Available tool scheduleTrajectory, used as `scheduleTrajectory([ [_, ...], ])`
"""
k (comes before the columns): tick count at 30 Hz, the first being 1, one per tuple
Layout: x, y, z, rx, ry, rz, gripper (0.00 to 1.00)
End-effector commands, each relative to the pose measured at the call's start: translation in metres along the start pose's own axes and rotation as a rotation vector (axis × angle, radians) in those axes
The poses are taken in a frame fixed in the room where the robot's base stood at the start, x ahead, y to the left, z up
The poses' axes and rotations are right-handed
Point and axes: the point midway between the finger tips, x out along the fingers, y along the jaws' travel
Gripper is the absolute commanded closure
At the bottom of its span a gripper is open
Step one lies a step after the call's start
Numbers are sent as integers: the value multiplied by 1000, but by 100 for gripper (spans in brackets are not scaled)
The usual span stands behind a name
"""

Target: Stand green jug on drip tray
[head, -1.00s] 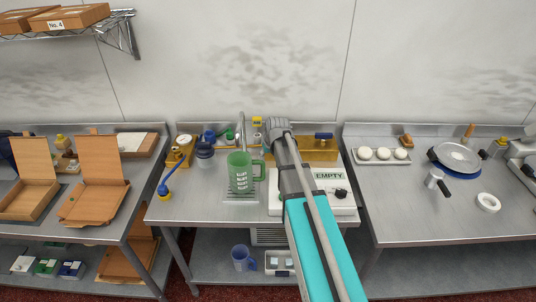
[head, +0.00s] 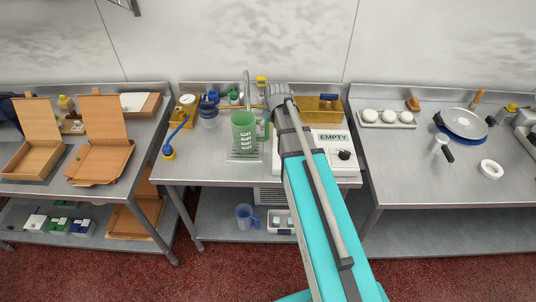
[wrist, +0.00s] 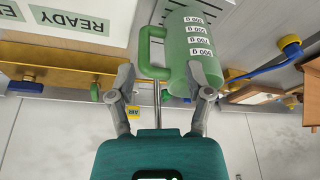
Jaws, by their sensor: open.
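The green jug (head: 243,134), with white measure labels, stands upright on the drip tray (head: 243,157), a small slatted grille on the middle counter. Its handle points right, toward my arm. In the wrist view, which is upside down, the jug (wrist: 194,60) and its handle (wrist: 147,50) are close ahead of my gripper (wrist: 160,82). The fingers are spread apart, one on the handle side and one by the jug's body. I cannot tell whether either finger touches it.
A white machine (head: 320,150) marked EMPTY is right of the jug, partly behind my arm. A blue jug (head: 245,217) is on the lower shelf.

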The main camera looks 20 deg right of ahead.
Motion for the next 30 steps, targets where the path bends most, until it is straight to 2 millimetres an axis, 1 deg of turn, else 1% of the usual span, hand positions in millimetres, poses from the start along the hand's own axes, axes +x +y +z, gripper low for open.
scheduleTrajectory([
  [1,-6,-15,28,3,-34,-2,35],
  [5,-20,-44,85,27,-135,4,35],
  [6,-24,-52,102,36,-166,8,35],
  [9,-34,-67,139,55,-234,22,35],
  [12,-41,-76,163,69,-281,34,35],
  [16,-44,-80,175,78,-308,44,35],
  [30,-44,-80,174,79,-309,43,35],
])
